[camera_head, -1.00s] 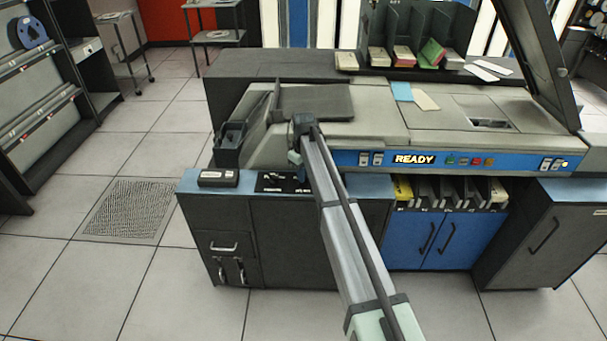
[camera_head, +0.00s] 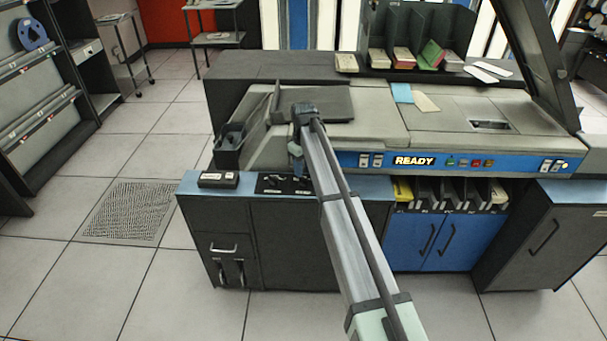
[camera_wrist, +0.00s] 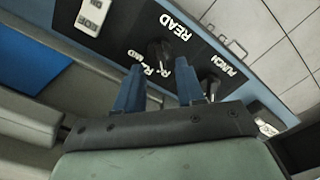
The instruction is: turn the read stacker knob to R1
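The read stacker knob (camera_wrist: 158,50) is a dark knob on a black panel marked READ in the wrist view. White position labels (camera_wrist: 148,64) stand beside it, partly legible and partly hidden; I cannot tell which one it points at. A second knob marked PUNCH (camera_wrist: 211,84) is beside it, partly behind a finger. My gripper (camera_wrist: 159,69) is open, its blue fingers apart with the read knob showing between and beyond their tips. I see no contact. In the head view my gripper (camera_head: 296,158) is just above the right part of the black knob panel (camera_head: 284,185).
A small dark box (camera_head: 218,180) sits on the ledge left of the panel. The blue READY strip (camera_head: 415,160) and a row of card stackers (camera_head: 450,192) are to the right. The floor (camera_head: 110,270) at the front left is clear.

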